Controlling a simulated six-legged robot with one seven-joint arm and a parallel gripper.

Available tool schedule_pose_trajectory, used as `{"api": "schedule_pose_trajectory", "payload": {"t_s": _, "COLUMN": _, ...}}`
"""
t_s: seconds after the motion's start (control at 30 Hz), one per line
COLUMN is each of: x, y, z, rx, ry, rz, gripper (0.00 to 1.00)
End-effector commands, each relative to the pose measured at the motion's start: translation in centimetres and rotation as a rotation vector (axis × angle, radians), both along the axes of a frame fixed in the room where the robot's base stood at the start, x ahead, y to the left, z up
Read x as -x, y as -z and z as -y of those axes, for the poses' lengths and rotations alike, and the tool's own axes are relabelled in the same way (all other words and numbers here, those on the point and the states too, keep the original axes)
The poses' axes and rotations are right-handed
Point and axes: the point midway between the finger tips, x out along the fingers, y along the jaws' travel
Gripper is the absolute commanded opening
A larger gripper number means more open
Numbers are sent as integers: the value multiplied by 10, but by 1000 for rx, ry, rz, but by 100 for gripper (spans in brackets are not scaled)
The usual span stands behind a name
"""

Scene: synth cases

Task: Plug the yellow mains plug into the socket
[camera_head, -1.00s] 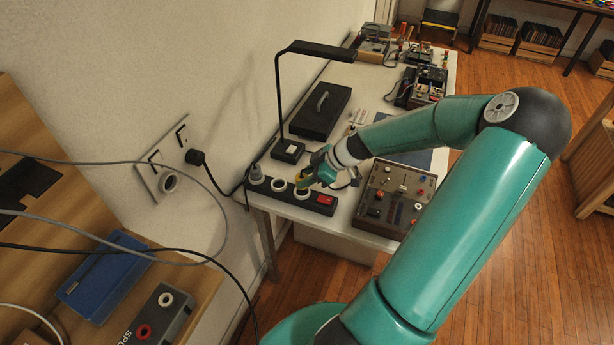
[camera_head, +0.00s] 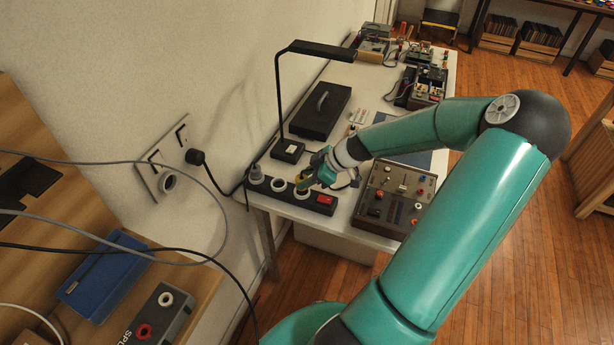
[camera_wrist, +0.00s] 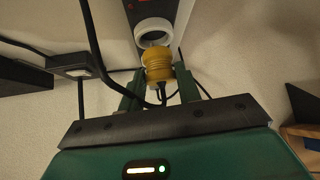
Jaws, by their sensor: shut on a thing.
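The yellow mains plug (camera_wrist: 158,68) is held between the two fingers of my gripper (camera_wrist: 159,84), its dark cable trailing back toward my wrist. In the wrist view the plug's front end is right at the white ring of a socket (camera_wrist: 153,29) and covers part of its near rim. I cannot tell whether they touch. In the head view, my gripper (camera_head: 314,176) is over the right-hand socket of a black power strip (camera_head: 291,197), and the yellow plug (camera_head: 305,182) shows beside its fingers. The socket's white ring (camera_head: 302,192) is partly hidden.
A grey plug (camera_head: 256,173) sits in the strip's left socket; the middle socket (camera_head: 278,185) is empty. A red switch (camera_head: 325,199) is at the right end. A control box (camera_head: 393,198), a black case (camera_head: 320,110) and a lamp (camera_head: 281,95) stand nearby on the table.

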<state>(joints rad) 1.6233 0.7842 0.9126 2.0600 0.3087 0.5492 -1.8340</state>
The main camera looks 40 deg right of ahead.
Motion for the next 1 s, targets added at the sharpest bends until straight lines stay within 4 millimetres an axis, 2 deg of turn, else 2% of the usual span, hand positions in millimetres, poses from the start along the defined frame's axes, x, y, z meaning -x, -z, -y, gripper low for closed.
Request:
{"api": "schedule_pose_trajectory", "payload": {"t_s": 0.8, "x": 0, "y": 19, "z": 0, "rx": 1, "ry": 0, "rz": -1, "gripper": 8}}
{"api": "schedule_pose_trajectory", "payload": {"t_s": 0.83, "x": 0, "y": 19, "z": 0, "rx": 1, "ry": 1, "rz": 0, "gripper": 37}}
{"api": "schedule_pose_trajectory", "payload": {"t_s": 0.93, "x": 0, "y": 18, "z": 0, "rx": 1, "ry": 1, "rz": 0, "gripper": 57}}
{"api": "schedule_pose_trajectory", "payload": {"t_s": 1.0, "x": 0, "y": 18, "z": 0, "rx": 1, "ry": 1, "rz": 0, "gripper": 59}}
